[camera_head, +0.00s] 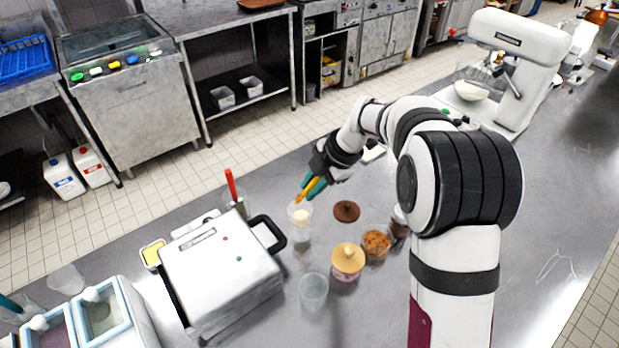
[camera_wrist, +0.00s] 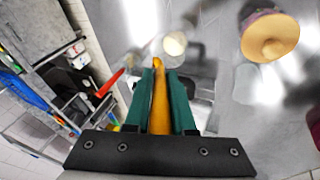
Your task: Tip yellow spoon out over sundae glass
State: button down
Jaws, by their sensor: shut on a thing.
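My gripper (camera_head: 313,186) is shut on the yellow spoon (camera_head: 306,191), which slants down and left from the teal fingers. In the wrist view the spoon (camera_wrist: 159,100) lies between the two teal fingers of my gripper (camera_wrist: 160,85). A clear glass (camera_head: 301,229) with a pale, cream-coloured mass at its top stands just below the spoon's lower end; I take it for the sundae glass. It also shows just past the spoon's tip in the wrist view (camera_wrist: 173,44). I cannot tell whether spoon and glass touch, or whether the spoon carries anything.
A white press with a black handle (camera_head: 222,265) stands left of the glass, with a red-handled tool (camera_head: 231,186) behind it. An empty clear glass (camera_head: 313,291), a yellow-topped jar (camera_head: 347,260), a brown-filled bowl (camera_head: 376,244) and a brown disc (camera_head: 346,211) stand nearby.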

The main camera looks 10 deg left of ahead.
jog(key=m, duration=0.8)
jog(key=shift+m, duration=0.4)
jog(key=m, duration=0.8)
jog(key=shift+m, duration=0.4)
jog(key=m, duration=0.2)
jog(key=shift+m, duration=0.4)
jog(key=m, duration=0.5)
jog(key=shift+m, duration=0.4)
jog(key=m, duration=0.8)
jog(key=shift+m, duration=0.3)
